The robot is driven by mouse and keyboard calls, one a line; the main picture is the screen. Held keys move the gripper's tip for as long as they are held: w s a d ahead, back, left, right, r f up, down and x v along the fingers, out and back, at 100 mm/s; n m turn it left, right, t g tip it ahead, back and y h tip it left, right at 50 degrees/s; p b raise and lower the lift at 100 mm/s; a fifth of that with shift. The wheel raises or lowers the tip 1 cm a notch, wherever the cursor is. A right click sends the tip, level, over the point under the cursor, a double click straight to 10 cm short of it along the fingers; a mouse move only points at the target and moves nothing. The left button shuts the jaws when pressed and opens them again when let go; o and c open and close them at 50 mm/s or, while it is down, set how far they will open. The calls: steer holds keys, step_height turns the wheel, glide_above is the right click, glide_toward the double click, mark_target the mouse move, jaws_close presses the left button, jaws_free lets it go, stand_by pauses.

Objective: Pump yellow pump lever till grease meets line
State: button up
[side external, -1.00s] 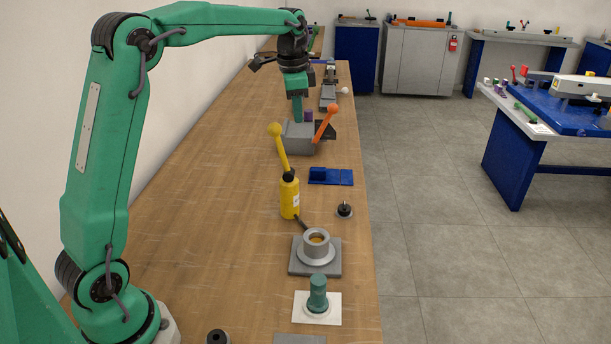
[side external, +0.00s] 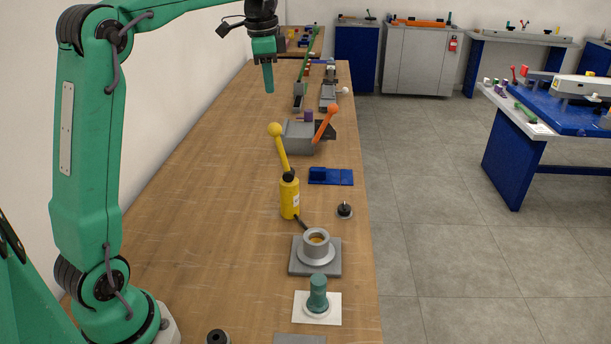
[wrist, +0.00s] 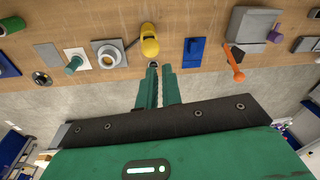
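The yellow pump (side external: 290,202) stands upright on the bench, and its yellow lever (side external: 281,150) with a ball knob tilts up and to the left. A dark spout or hose runs from it toward a grey cup (side external: 317,256) on a square plate, with amber grease inside. The line is too small to make out. In the wrist view the pump (wrist: 150,47) and the cup (wrist: 102,60) show beyond the fingertips. My gripper (side external: 268,88) is in the air behind and above the lever, touching nothing. Its fingers (wrist: 162,68) show a narrow empty gap.
A grey block with an orange lever (side external: 325,125) stands behind the pump. A blue fixture (side external: 331,177) and a small black-knobbed part (side external: 344,210) lie to its right. A green peg (side external: 318,292) on a white plate is in front. The bench left of the pump is clear.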

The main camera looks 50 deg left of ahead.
mark_target(274, 129)
steer(key=o, duration=0.7)
steer(key=shift+o, duration=0.9)
steer(key=shift+f+m, duration=0.15)
steer(key=shift+m, duration=0.35)
steer(key=m, duration=0.2)
steer(key=f+m, duration=0.2)
steer(key=m, duration=0.1)
steer(key=shift+d+m+g, duration=0.2)
steer(key=shift+m+g, duration=0.1)
steer(key=m, duration=0.2)
steer(key=f+m, duration=0.1)
steer(key=m, duration=0.1)
steer(key=f+m, duration=0.1)
steer(key=m, duration=0.2)
steer(key=shift+w+d+f+g, duration=0.1)
steer(key=shift+d+g, duration=0.1)
steer(key=shift+g, duration=0.2)
steer(key=shift+f, duration=3.9)
jaws_close()
